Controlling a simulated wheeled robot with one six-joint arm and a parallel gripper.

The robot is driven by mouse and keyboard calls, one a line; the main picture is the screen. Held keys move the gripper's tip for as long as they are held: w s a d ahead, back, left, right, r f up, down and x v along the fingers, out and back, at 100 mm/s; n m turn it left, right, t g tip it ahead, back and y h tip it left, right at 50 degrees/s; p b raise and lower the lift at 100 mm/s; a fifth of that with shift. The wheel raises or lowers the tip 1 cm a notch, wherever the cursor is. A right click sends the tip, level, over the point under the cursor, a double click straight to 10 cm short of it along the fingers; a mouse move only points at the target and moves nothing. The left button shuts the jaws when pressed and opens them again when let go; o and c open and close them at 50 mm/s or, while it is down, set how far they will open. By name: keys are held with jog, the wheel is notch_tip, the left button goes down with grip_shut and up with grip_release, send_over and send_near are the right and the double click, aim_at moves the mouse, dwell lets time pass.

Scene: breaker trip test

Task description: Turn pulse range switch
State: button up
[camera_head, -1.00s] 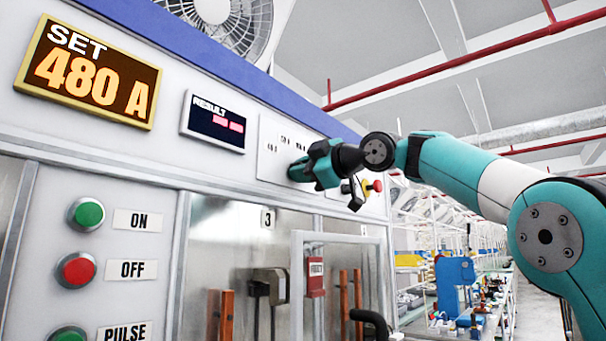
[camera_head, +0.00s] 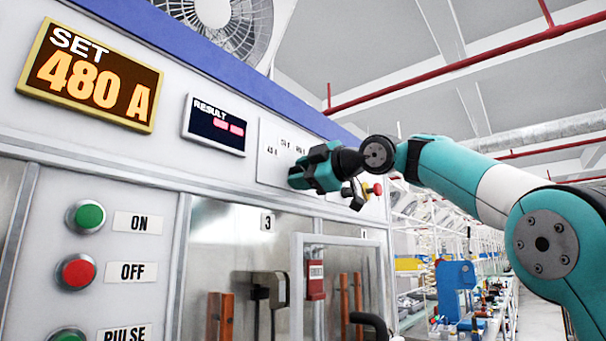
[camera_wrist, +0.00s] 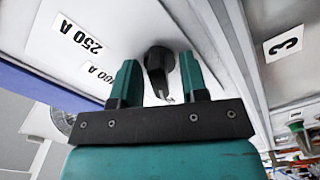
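The pulse range switch is a black rotary knob (camera_wrist: 158,62) on the white panel in the wrist view. Printed range labels stand beside it, including a 250 A label (camera_wrist: 78,36). My gripper (camera_wrist: 160,82) is open, with one teal finger on each side of the knob. Narrow gaps seem to show between the fingers and the knob. In the head view my gripper (camera_head: 296,176) is at the switch panel (camera_head: 272,152) and hides the knob. The knob's exact pointing direction is unclear.
A SET display (camera_head: 92,75) reads 480 A, and a RESULT display (camera_head: 215,124) is left of the switch panel. A red mushroom button (camera_head: 376,189) is close to the right of my gripper. Green (camera_head: 86,216) and red (camera_head: 77,271) buttons are at lower left.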

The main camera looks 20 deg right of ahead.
jog(key=b+v, duration=0.3)
jog(key=v, duration=1.4)
jog(key=shift+s+b, duration=0.2)
jog(key=shift+b, duration=0.1)
jog(key=shift+d, duration=0.15)
